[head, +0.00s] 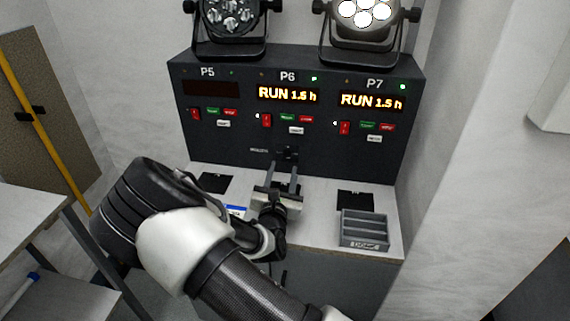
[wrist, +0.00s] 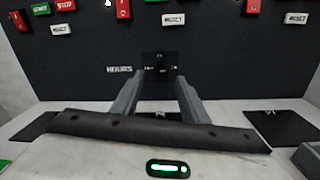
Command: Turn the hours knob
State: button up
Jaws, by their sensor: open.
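The hours knob (head: 288,152) is a small dark knob on a black plate low on the dark panel, right of the HOURS label (head: 259,150). In the wrist view the knob (wrist: 159,63) shows just beyond and between my fingertips. My gripper (head: 284,166) is open, with its two grey fingers pointing at the panel. The wrist view shows my gripper (wrist: 160,76) with one finger on each side of the knob's plate. I cannot tell whether the fingertips reach around the knob or touch it. Nothing shows between the fingers.
The panel (head: 225,149) has red, green and white buttons. The P6 display (head: 287,94) and P7 display (head: 371,101) read RUN 1.5 h; the P5 display (head: 211,88) is dark. A grey tray (head: 364,230) and black pads lie on the counter. Two lamps stand on top.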

aim_at(286, 156)
jog(key=w, duration=0.5)
jog(key=shift+d, duration=0.35)
grip_shut()
